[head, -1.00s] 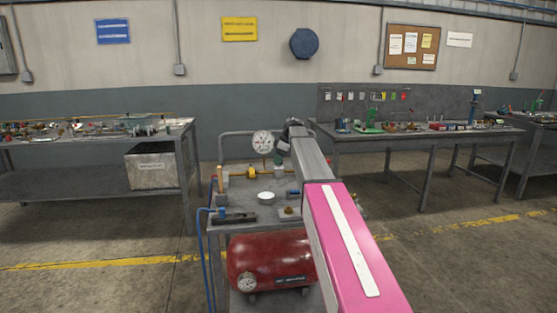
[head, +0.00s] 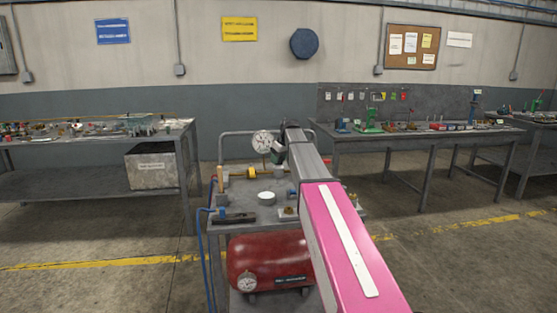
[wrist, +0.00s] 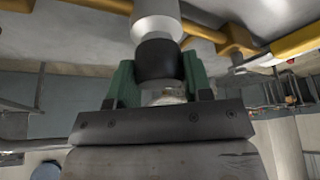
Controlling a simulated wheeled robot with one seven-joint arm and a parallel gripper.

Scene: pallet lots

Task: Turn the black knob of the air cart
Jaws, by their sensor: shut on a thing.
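The air cart (head: 236,227) stands straight ahead, with a grey top and a red tank below. In the wrist view, the black knob (wrist: 159,60) is a dark band around a pale, upright cylinder. My gripper (wrist: 160,82) has its green fingers closed on both sides of the knob, touching it. In the head view, my gripper (head: 278,155) is at the back of the cart, just right of a white dial gauge (head: 263,142). The knob cannot be made out there, hidden by my gripper and arm.
Yellow pipework (wrist: 235,38) runs close by in the wrist view. The cart top holds a white round piece (head: 266,198) and a yellow fitting (head: 251,173). Blue hoses hang at its left.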

